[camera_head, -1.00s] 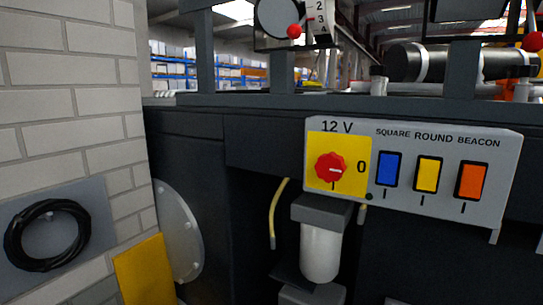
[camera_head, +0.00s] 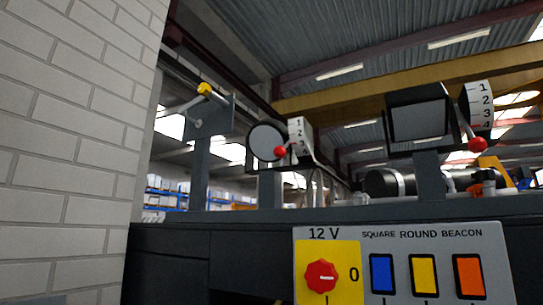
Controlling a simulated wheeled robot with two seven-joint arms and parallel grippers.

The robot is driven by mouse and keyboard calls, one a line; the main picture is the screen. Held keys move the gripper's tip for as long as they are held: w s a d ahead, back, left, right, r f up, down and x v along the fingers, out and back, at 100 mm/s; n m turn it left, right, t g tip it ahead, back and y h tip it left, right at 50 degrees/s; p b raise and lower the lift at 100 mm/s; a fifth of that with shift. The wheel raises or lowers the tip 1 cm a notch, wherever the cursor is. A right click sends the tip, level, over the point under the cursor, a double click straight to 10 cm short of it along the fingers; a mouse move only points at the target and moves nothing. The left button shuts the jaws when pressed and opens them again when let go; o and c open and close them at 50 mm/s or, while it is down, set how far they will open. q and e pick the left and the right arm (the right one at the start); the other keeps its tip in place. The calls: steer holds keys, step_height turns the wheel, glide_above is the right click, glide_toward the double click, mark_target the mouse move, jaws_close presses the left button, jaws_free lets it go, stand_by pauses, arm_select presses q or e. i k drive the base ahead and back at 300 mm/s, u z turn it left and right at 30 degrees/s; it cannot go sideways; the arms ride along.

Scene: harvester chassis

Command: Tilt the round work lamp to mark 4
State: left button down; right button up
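The round work lamp (camera_head: 267,141) stands on a post on the dark chassis rail, left of the picture's middle. Its face looks dark and unlit. A red ball knob (camera_head: 280,152) sits at its lower right, in front of the lamp's edge. A white scale plate (camera_head: 299,137) with marks 1 to 4 from top to bottom stands just right of the lamp. The knob is about level with the lower marks; I cannot tell exactly which mark the lever points at. Neither of my grippers is in view.
A square lamp (camera_head: 418,118) with its own scale (camera_head: 478,106) and red knob (camera_head: 477,145) stands to the right. Below is a 12 V panel (camera_head: 441,238) with a red rotary switch (camera_head: 321,275) and blue, yellow and orange switches. A brick wall (camera_head: 70,140) closes the left side.

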mark_target(268, 141)
steer(key=u, duration=0.35)
steer(key=k, duration=1.1)
steer(key=z, duration=1.2)
